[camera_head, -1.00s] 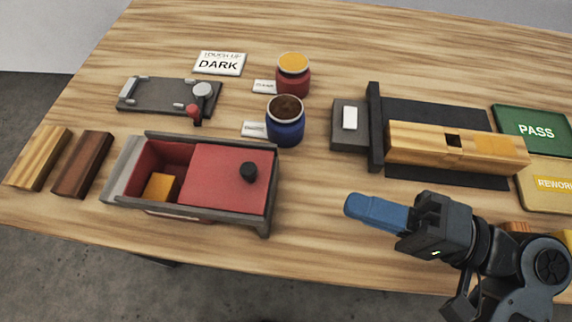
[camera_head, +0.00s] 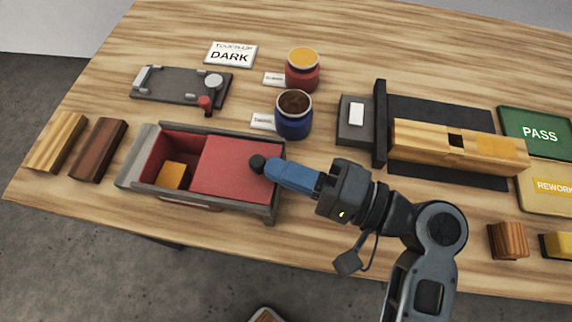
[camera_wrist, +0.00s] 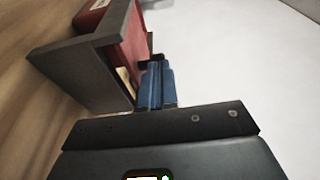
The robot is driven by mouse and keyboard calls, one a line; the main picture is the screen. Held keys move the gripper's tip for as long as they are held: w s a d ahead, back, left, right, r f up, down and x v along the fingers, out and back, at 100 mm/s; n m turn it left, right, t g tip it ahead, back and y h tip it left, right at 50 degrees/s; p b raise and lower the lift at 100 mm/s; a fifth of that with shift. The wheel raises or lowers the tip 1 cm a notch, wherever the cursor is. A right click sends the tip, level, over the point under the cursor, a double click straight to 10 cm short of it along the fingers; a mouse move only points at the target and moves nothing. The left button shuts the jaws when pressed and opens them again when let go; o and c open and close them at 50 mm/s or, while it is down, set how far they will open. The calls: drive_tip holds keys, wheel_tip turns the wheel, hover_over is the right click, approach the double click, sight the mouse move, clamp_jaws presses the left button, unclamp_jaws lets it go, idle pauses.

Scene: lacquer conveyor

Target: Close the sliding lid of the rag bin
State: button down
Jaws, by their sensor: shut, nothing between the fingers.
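The rag bin (camera_head: 136,178) is a grey box with a red inside, at the left front of the table in the head view. Its red sliding lid (camera_head: 225,168) covers the right part, and the left part is open with an orange-yellow rag (camera_head: 173,176) inside. A black knob (camera_head: 257,163) stands on the lid's right part. My gripper (camera_head: 270,168) has blue fingers, shut and empty, with the tips at the knob's right side. Whether they touch it I cannot tell. In the wrist view, the blue fingers (camera_wrist: 155,82) point at the bin (camera_wrist: 80,65) and red lid (camera_wrist: 134,45).
Behind the bin stand a blue jar (camera_head: 293,116) and a red jar (camera_head: 302,72). A dark tray (camera_head: 180,84) lies at the back left, and two wood blocks (camera_head: 97,150) lie left of the bin. A fixture with a wood bar (camera_head: 430,145) is at right.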

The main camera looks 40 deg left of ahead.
sight(259, 170)
drive_tip(key=shift+a, duration=0.1)
drive_tip(key=x, duration=0.2)
drive_tip(key=s+x, duration=0.1)
drive_tip(key=x, duration=0.1)
drive_tip(key=shift+s+a, duration=0.1)
idle(0.3)
